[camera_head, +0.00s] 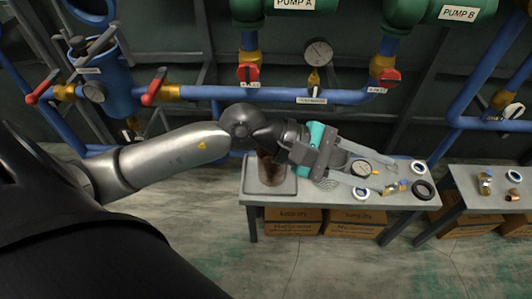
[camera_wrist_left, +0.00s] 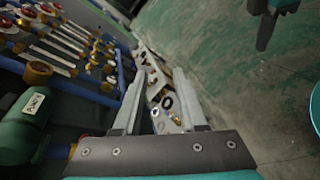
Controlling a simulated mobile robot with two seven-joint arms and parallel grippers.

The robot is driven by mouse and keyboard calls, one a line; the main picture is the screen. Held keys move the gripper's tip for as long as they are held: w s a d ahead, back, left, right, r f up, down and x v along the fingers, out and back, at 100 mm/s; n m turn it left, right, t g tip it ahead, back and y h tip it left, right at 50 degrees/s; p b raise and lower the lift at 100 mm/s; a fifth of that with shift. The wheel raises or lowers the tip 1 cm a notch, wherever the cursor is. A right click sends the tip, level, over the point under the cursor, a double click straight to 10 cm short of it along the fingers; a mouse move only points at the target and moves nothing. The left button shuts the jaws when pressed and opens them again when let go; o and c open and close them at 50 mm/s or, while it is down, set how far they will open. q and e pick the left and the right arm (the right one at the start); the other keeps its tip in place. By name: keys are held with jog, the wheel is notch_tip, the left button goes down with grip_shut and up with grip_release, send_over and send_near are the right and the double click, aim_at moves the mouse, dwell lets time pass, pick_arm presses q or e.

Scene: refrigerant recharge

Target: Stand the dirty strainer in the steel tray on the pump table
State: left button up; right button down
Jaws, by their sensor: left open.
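The dirty strainer, a brown rusty cylinder (camera_head: 270,171), stands upright in the steel tray (camera_head: 284,188) at the left end of the pump table. My left wrist partly hides its upper end. My left gripper (camera_head: 384,177) is to the right of the strainer, over the table, with its fingers spread apart and nothing between them. In the left wrist view the same open fingers (camera_wrist_left: 158,82) point toward the table with small parts. What looks like my right gripper (camera_wrist_left: 268,28) shows dark at the top of that view; its jaws are unclear.
The pump table (camera_head: 318,199) also bears a round gauge (camera_head: 361,168), a black ring (camera_head: 424,190), white-blue rings (camera_head: 361,193) and brass fittings. A second table (camera_head: 490,205) stands at right. Cardboard boxes (camera_head: 292,228) are underneath. Blue pipes with red valves run behind.

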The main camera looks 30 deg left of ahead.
pick_arm(q)
notch_tip(320, 180, up, 7)
jog(key=w+n+t+h, duration=0.25)
jog(key=n+t, duration=0.25)
jog(key=n, duration=0.4)
jog(key=w+a+n+t+y, duration=0.4)
jog(key=a+n+t+y, duration=0.45)
jog(key=n, duration=1.15)
jog(key=s+a+f+n+g+y, duration=0.1)
jog(key=a+f+n+g+y, duration=0.1)
jog(key=a+f+n+y, duration=0.45)
jog(key=a+f+n+g+y, duration=0.1)
jog(key=f+n+g+y, duration=0.15)
jog(key=f+n, duration=0.45)
jog(key=s+d+f+n+g+h, duration=0.1)
jog(key=s+d+f+n+g, duration=0.1)
jog(key=s+f+n+g, duration=0.3)
jog(key=s+d+f+n+g, duration=0.1)
jog(key=s+f+n+g, duration=0.4)
jog(key=s+f+n, duration=0.3)
jog(key=s+f, duration=0.1)
jog(key=s, duration=0.2)
jog(key=shift+s+d+f+h, duration=0.15)
jog(key=shift+s+d+h, duration=0.2)
jog(key=shift+d+h, duration=0.05)
